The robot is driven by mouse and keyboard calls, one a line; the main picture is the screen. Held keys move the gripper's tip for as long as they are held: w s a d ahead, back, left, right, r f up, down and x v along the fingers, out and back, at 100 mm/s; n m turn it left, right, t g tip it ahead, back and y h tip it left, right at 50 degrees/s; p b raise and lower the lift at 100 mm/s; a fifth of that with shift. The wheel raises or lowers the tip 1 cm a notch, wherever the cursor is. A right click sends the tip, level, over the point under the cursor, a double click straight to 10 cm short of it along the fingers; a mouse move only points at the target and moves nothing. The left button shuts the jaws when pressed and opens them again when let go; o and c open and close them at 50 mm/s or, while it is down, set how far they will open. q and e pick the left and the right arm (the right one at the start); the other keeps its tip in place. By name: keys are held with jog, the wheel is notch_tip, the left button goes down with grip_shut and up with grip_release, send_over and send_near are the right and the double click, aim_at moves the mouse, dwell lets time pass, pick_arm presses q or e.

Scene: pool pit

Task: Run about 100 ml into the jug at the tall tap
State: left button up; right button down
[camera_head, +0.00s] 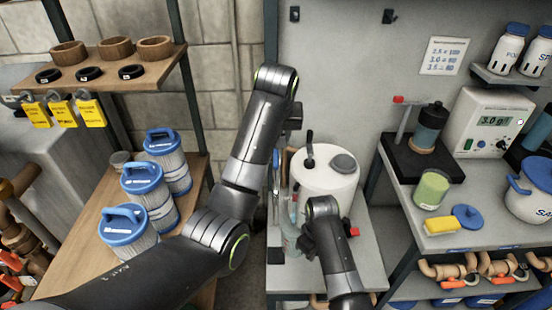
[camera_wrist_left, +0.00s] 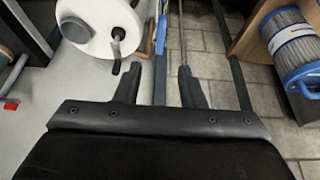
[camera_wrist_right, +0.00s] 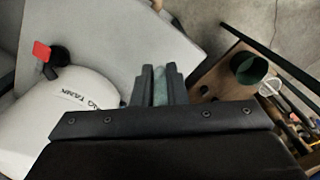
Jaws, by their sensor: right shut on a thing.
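A grey upright pipe with a red top, which looks like the tall tap (camera_head: 401,120), stands at the black tray (camera_head: 412,160) on the right bench. My right gripper (camera_head: 297,240) is low in front of the white tank. It is shut on a pale greenish, see-through thing that looks like the jug (camera_head: 290,228); only a slim part shows between the fingers in the right wrist view (camera_wrist_right: 160,86). Its level and contents cannot be made out. My left gripper (camera_wrist_left: 158,88) is open and empty in the left wrist view; its fingers are mostly hidden behind my arm in the head view.
The white tank (camera_head: 325,178) has a small red-handled tap (camera_head: 354,232). A dark bottle (camera_head: 430,124) stands by the tall pipe. A green cup (camera_head: 431,190), yellow sponge (camera_head: 441,226) and white meter (camera_head: 490,122) are on the right bench. Blue-topped filters (camera_head: 142,187) stand at left.

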aim_at(276, 162)
pick_arm(q)
jog(key=shift+g, duration=0.3)
jog(key=x, duration=1.2)
jog(key=shift+s+f, duration=0.25)
jog(key=shift+f, duration=0.2)
grip_shut()
